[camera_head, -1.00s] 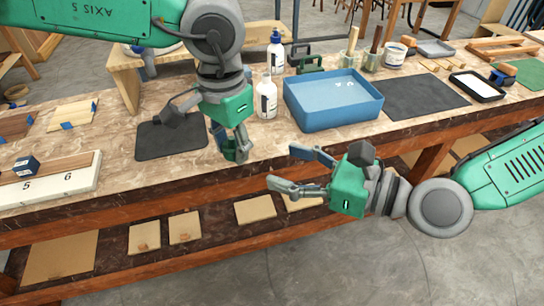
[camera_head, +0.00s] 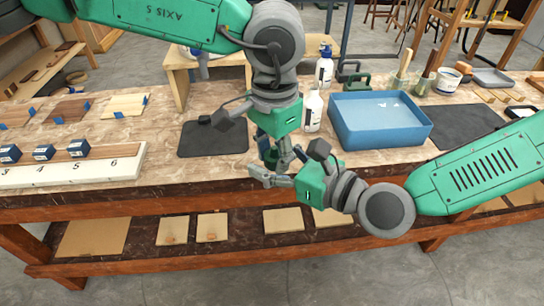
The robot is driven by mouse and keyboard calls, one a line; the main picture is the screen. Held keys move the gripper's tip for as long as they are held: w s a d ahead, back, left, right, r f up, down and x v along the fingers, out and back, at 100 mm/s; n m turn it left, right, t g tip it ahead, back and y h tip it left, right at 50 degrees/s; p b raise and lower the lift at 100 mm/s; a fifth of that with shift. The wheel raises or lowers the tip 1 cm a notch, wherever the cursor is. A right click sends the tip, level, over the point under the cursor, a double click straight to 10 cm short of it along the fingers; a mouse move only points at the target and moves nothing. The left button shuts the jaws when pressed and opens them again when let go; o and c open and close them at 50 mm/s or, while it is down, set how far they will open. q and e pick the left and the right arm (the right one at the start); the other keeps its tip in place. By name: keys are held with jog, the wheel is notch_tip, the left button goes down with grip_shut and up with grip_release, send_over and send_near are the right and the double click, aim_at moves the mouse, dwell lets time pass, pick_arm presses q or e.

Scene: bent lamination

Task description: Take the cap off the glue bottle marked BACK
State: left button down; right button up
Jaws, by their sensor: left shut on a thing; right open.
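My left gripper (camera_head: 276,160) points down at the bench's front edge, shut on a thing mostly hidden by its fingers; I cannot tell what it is. My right gripper (camera_head: 268,180) is open just below and in front of it, its fingers pointing left; the two overlap in the view, and I cannot tell whether they touch. A white bottle (camera_head: 313,110) stands upright on the bench behind, right of my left wrist. A blue-topped white bottle (camera_head: 324,70) stands farther back. I cannot read BACK on either bottle.
A blue tray (camera_head: 380,128) stands right of the bottles. A dark mat (camera_head: 212,143) lies left of my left gripper. A numbered white rack (camera_head: 90,174) with several small blue blocks is at the left. Jars and brushes stand at the back right.

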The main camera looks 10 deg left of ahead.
grip_shut()
pick_arm(q)
jog(key=c, duration=1.1)
grip_release()
jog(key=shift+r, duration=0.1)
